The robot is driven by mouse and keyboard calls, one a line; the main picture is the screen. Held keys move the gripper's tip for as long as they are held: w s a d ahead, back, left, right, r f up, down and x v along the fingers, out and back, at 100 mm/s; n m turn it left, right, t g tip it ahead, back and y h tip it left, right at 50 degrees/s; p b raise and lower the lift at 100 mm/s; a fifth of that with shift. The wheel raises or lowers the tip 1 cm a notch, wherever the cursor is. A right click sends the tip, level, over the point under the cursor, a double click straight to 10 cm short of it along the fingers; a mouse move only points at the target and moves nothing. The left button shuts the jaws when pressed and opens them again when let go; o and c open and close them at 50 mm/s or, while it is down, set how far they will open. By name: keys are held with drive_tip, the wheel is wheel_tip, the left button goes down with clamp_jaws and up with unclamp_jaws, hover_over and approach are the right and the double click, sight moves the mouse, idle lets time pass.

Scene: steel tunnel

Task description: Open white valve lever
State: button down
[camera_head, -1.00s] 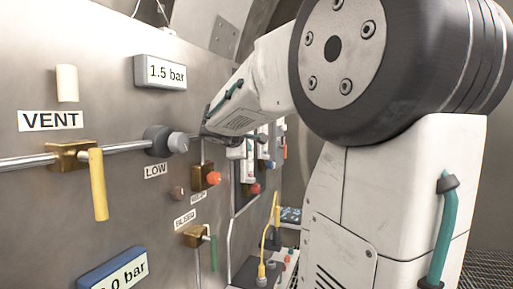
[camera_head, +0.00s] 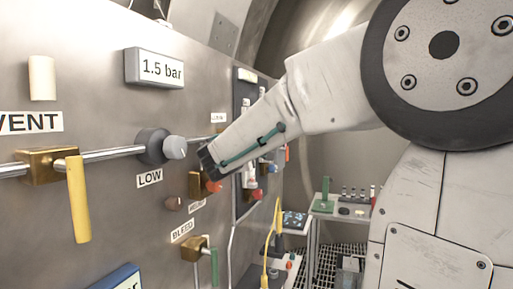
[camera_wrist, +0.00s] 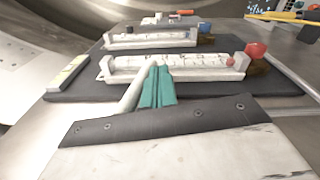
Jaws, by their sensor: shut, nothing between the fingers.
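In the wrist view my gripper (camera_wrist: 157,88) shows as two teal fingers, pressed together with nothing between them. A slim white rod (camera_wrist: 134,92) stands close along their left side and looks like the white lever. I cannot tell whether they touch. The rod's lower end is hidden behind the dark wrist edge. In the head view the fingers and the lever are hidden behind my forearm, which reaches across the panel near a small label (camera_head: 217,117) on the pipe line.
A white flowmeter (camera_wrist: 175,68) with a red knob (camera_wrist: 256,50) lies just beyond my fingers. A yellow lever (camera_head: 78,198) hangs under the VENT label, and a green lever (camera_head: 214,266) is by BLEED. A grey LOW knob (camera_head: 155,147) sits left of my wrist.

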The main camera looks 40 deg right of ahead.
drive_tip(key=shift+d, duration=0.1)
idle(1.6)
drive_tip(key=shift+r, duration=0.15)
wheel_tip(320, 180, up, 4)
drive_tip(key=shift+f, duration=0.25)
drive_tip(key=s+a, duration=0.2)
drive_tip(key=s, duration=0.5)
drive_tip(key=s+a+r, duration=0.1)
drive_tip(key=s+a, duration=0.2)
drive_tip(key=s, duration=0.5)
drive_tip(key=shift+a+r, duration=0.15)
drive_tip(key=shift+a, duration=0.1)
